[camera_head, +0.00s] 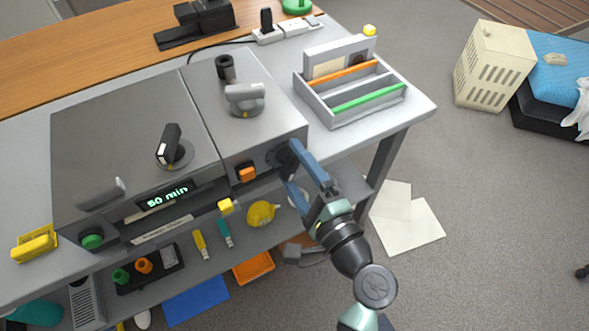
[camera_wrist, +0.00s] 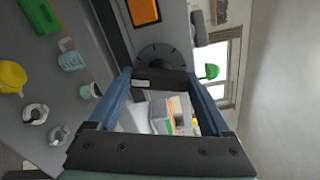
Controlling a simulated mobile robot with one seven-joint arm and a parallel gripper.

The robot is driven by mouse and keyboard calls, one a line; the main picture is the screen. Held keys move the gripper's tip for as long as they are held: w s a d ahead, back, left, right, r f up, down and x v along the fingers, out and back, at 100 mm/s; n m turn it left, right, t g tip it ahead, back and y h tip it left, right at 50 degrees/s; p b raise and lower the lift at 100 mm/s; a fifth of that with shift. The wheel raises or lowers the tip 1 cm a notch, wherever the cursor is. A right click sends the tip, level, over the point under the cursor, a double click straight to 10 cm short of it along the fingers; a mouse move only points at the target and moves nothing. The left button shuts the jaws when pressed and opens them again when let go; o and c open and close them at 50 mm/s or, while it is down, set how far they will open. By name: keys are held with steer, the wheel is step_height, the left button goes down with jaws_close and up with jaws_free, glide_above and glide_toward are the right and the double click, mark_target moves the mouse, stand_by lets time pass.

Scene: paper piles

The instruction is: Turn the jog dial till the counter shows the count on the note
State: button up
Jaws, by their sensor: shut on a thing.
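The grey machine has a lit counter (camera_head: 167,195) on its front, reading "50 min". A pale label strip (camera_head: 161,230) below it carries print too small to read. The dark jog dial (camera_head: 277,157) is on the right part of the front, partly hidden by my gripper (camera_head: 290,164). In the wrist view the dial's round plate with tick marks (camera_wrist: 168,55) shows ahead, and my gripper (camera_wrist: 160,80) is shut on the dark knob in front of it, one blue finger on each side.
An orange button (camera_head: 247,174) sits just left of the dial. Lever knobs (camera_head: 170,147) stand on the machine top. A grey tray with folders (camera_head: 350,113) is at the right of the bench. Paper sheets (camera_head: 412,228) lie on the floor. A lower shelf holds a yellow item (camera_head: 261,213).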

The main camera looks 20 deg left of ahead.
steer(key=shift+n, duration=0.5)
steer(key=o, duration=1.2)
steer(key=shift+c, duration=0.2)
steer(key=shift+d, duration=0.1)
steer(key=v, duration=1.3)
steer(key=shift+p, duration=0.35)
